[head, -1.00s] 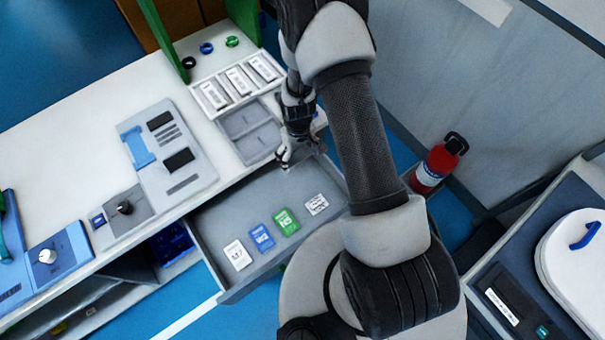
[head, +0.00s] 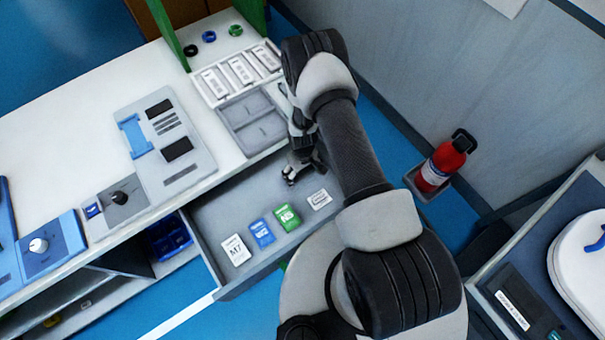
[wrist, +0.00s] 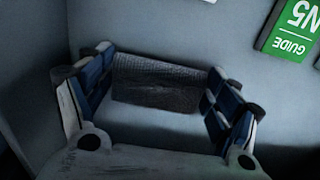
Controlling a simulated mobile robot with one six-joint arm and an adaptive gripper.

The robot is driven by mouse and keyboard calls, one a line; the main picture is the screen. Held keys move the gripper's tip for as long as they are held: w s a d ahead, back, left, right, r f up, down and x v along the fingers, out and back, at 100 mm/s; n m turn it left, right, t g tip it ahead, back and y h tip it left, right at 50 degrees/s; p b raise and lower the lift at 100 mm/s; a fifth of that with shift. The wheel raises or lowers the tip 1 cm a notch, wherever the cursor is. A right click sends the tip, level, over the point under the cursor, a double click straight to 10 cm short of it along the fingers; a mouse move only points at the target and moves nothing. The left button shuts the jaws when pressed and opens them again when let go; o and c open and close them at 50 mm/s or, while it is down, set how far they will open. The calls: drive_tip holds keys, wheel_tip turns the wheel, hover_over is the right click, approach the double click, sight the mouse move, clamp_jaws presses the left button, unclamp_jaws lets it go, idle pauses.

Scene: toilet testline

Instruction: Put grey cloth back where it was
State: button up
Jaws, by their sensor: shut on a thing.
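The grey cloth (wrist: 155,85) is a dark grey, textured piece between my fingers in the wrist view. My gripper (wrist: 160,78) is shut on it, with the blue finger pads at its left and right sides. In the head view my gripper (head: 293,174) is over the far end of the open grey drawer (head: 225,215), beyond the row of cards. The cloth cannot be made out in the head view. The wrist view shows pale drawer surface around it; whether the cloth touches the drawer floor I cannot tell.
In the drawer lie a white M7 card (head: 236,250), a blue card (head: 262,234), a green N5 card (head: 287,217) and another white card (head: 319,199). A grey two-part tray (head: 252,120) sits on the bench above. A red bottle (head: 441,165) stands at the right.

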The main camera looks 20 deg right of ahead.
drive_tip(key=shift+f, duration=0.5)
drive_tip(key=shift+f, duration=0.15)
drive_tip(key=o, duration=1)
drive_tip(key=shift+o, duration=0.2)
